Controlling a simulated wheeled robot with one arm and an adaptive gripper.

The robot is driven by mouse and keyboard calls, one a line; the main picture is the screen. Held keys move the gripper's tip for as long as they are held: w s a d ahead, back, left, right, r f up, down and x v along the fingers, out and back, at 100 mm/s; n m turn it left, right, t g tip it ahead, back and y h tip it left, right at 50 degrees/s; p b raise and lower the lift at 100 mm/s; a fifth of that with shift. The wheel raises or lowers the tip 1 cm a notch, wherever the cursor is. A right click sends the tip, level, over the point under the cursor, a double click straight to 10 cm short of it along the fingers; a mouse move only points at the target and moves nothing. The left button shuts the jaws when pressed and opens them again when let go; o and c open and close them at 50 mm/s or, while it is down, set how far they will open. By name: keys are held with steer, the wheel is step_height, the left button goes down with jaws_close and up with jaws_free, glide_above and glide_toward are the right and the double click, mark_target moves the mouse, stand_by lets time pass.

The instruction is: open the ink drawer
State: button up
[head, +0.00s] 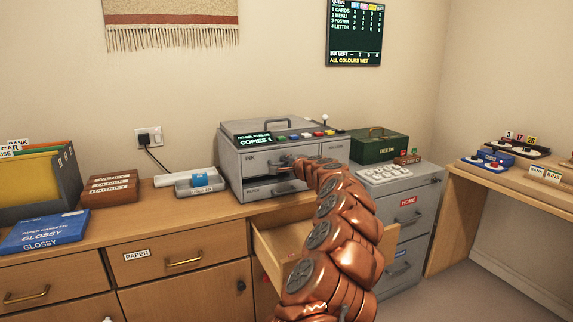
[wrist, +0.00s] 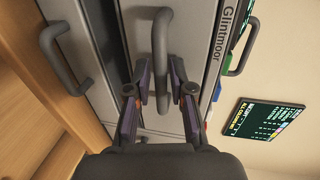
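A grey printing machine (head: 236,166) stands on the wooden counter. Its upper front drawer, the ink drawer (head: 258,170), bears an INK label at its left and looks closed. My gripper (head: 292,163) is at this drawer's front, and my arm hides its right part. In the wrist view the dark curved ink drawer handle (wrist: 162,42) reaches in between the two fingers of my gripper (wrist: 161,92). The fingers are apart, one on each side of the handle, with gaps visible. Whether either finger touches it is unclear.
A lower machine drawer has its own handle (wrist: 62,45). A wooden counter drawer (head: 268,257) stands open below the machine, beside my arm. A white and grey device (head: 196,184) lies to the left. A green box (head: 379,145) and grey cabinet (head: 411,213) stand right.

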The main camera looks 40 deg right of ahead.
stand_by(0.3)
jaws_close()
stand_by(0.4)
